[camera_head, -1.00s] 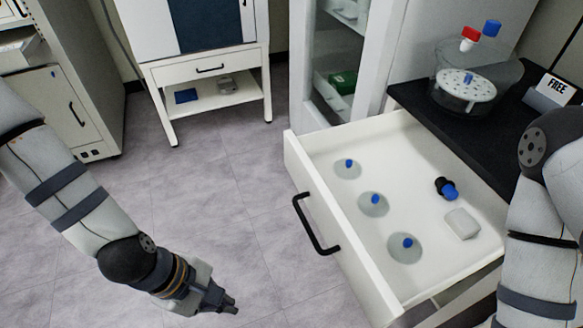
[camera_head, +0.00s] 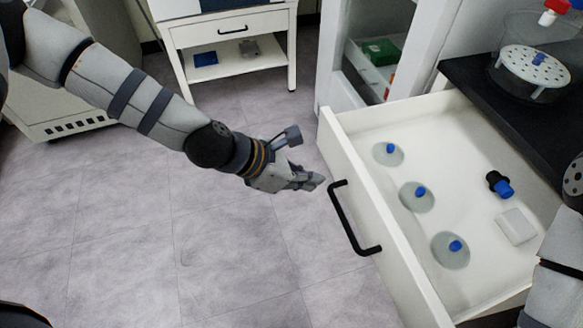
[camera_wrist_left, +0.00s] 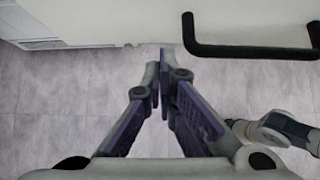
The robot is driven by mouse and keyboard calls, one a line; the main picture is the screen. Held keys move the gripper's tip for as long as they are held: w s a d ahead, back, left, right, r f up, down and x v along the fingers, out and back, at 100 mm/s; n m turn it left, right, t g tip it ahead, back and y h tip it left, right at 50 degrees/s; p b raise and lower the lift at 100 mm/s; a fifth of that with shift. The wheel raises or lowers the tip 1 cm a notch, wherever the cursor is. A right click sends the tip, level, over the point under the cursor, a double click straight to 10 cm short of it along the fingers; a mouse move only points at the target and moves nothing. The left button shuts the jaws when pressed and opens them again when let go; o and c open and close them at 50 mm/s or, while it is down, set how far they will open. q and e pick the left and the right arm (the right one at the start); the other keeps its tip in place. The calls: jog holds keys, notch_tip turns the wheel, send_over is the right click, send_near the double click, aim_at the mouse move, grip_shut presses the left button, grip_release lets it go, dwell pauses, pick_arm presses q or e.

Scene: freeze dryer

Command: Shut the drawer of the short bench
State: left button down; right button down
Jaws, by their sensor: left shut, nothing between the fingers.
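The white drawer (camera_head: 385,232) of the short bench is pulled well out in the head view, with a black bar handle (camera_head: 348,222) on its front. The handle also shows at the upper right in the left wrist view (camera_wrist_left: 245,51). My left gripper (camera_head: 318,182) is shut and empty. It is just left of the drawer front, near the handle's far end, and I see no clear contact. In the left wrist view its fingertips (camera_wrist_left: 160,62) point toward the white drawer front, left of the handle. My right gripper is out of view; only part of my right arm shows.
Inside the drawer are several round flasks with blue caps (camera_head: 420,192), a black and blue item (camera_head: 499,184) and a pale block (camera_head: 516,226). The black bench top (camera_head: 480,75) carries a clear chamber (camera_head: 535,70). A glass-doored cabinet (camera_head: 328,60) stands behind. Floor to the left is clear.

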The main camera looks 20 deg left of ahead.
pick_arm(q)
jog(key=shift+w+d+r, duration=0.15)
jog(key=shift+w+d, duration=0.35)
jog(key=shift+d, duration=0.1)
jog(key=shift+w+d+r, duration=0.15)
jog(key=shift+w+d, duration=0.3)
jog(key=shift+d, duration=0.15)
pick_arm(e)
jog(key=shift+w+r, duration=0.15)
